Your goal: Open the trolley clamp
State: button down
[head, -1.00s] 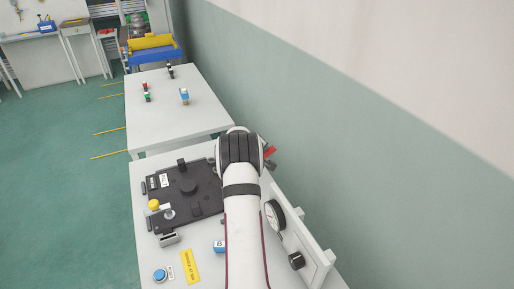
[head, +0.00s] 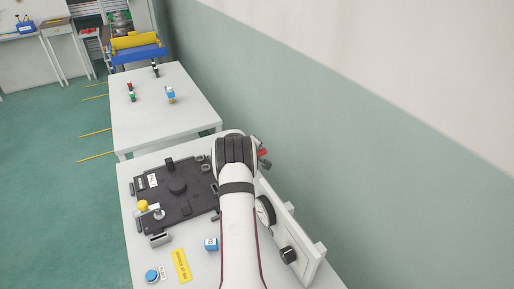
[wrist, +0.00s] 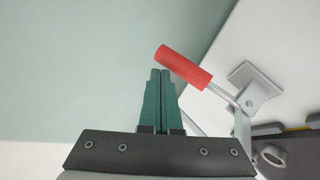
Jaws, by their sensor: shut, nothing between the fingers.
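A clamp with a red handle (wrist: 184,67) shows in the wrist view. Its thin metal lever runs down right to a metal bracket (wrist: 252,98) with a square plate. In the head view only a bit of red (head: 263,153) shows just right of my arm's far end. My gripper (wrist: 160,72) is shut and empty, its two green fingers pressed together. The fingertips are just below and left of the red handle, close to its left end. I cannot tell whether they touch it. In the head view my arm hides the fingers and most of the clamp.
A white table (head: 203,268) carries a black fixture plate (head: 190,207), a yellow-topped knob (head: 143,205), a blue block (head: 211,244) and a blue button (head: 151,275). A white panel with a dial (head: 265,210) stands on the right. A second table (head: 190,110) and the wall (head: 340,130) lie beyond.

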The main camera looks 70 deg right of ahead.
jog(key=r, duration=0.2)
jog(key=w+r, duration=0.1)
jog(key=r, duration=0.1)
jog(key=shift+w, duration=0.1)
jog(key=s+a+r, duration=0.3)
jog(key=a+r, duration=0.2)
jog(key=r, duration=0.3)
dwell(0.4)
jog(key=w+a+r+m, duration=0.1)
jog(key=w+a+r, duration=0.2)
jog(key=a, duration=0.2)
jog(key=w+a+r, duration=0.2)
jog(key=w+a, duration=0.2)
jog(key=a, duration=0.2)
jog(key=w+a+r+y, duration=0.15)
jog(key=a+y, duration=0.25)
jog(key=a, duration=1.4)
jog(key=s+a+f+y, duration=0.1)
jog(key=s+a+y, duration=0.2)
jog(key=a, duration=0.8)
jog(key=s+a+f+n+y, duration=0.1)
jog(key=s+a, duration=0.4)
jog(key=a, duration=0.6)
jog(key=s+a+f+y, duration=0.1)
jog(key=s+a+y, duration=0.3)
jog(key=a, duration=0.7)
jog(key=shift+s+a+f+n+y, duration=0.3)
jog(key=shift+s+f+n, duration=0.1)
jog(key=shift+s, duration=0.1)
